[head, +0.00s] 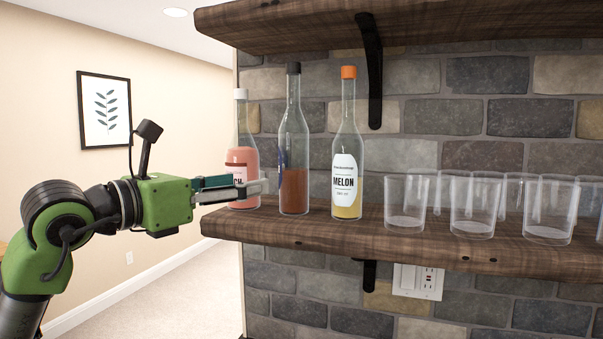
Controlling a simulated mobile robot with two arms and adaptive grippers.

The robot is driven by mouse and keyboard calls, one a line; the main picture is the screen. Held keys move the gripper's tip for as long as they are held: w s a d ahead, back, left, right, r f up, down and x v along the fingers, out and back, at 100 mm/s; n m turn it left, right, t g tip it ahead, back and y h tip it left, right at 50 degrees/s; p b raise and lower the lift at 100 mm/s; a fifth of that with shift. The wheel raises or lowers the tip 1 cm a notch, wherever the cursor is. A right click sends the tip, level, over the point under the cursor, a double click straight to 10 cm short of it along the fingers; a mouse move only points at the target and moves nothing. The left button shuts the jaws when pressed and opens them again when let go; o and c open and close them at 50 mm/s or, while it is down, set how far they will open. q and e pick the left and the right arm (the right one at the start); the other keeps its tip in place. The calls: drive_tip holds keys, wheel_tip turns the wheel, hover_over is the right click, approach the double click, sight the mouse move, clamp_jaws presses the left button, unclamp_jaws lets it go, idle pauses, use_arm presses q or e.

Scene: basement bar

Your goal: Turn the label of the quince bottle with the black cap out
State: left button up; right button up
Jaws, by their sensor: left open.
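The black-capped bottle (294,190) stands upright on the lower wooden shelf (400,242), between two other bottles. It holds brown-red liquid. Its label does not face me; only a dark edge shows at its left side. My left gripper (262,187) is open, with its fingers pointing right, just left of this bottle and in front of the white-capped bottle. I cannot tell whether a fingertip touches the black-capped bottle. My right gripper is not in view.
The white-capped bottle (243,155) with pink liquid stands left, partly hidden by my gripper. The orange-capped MELON bottle (346,150) stands close on the right. Several clear glasses (405,205) fill the shelf farther right. An upper shelf (450,22) and bracket (372,75) hang above.

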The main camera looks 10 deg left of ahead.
sight(283, 175)
use_arm(q)
drive_tip(key=p+x, duration=0.2)
drive_tip(key=x, duration=0.1)
drive_tip(key=p+x, duration=0.1)
drive_tip(key=x, duration=0.3)
drive_tip(key=shift+w+d+r+p, duration=0.15)
drive_tip(key=shift+w+r+p, duration=0.05)
drive_tip(key=shift+p, duration=0.15)
drive_tip(key=p+x, duration=0.1)
drive_tip(key=x, duration=0.4)
drive_tip(key=shift+p+x, duration=0.35)
drive_tip(key=shift+x, duration=0.75)
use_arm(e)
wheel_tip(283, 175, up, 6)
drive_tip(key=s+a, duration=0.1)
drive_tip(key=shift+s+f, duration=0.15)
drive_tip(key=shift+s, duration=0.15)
use_arm(q)
drive_tip(key=shift+f, duration=0.1)
drive_tip(key=shift+c, duration=0.4)
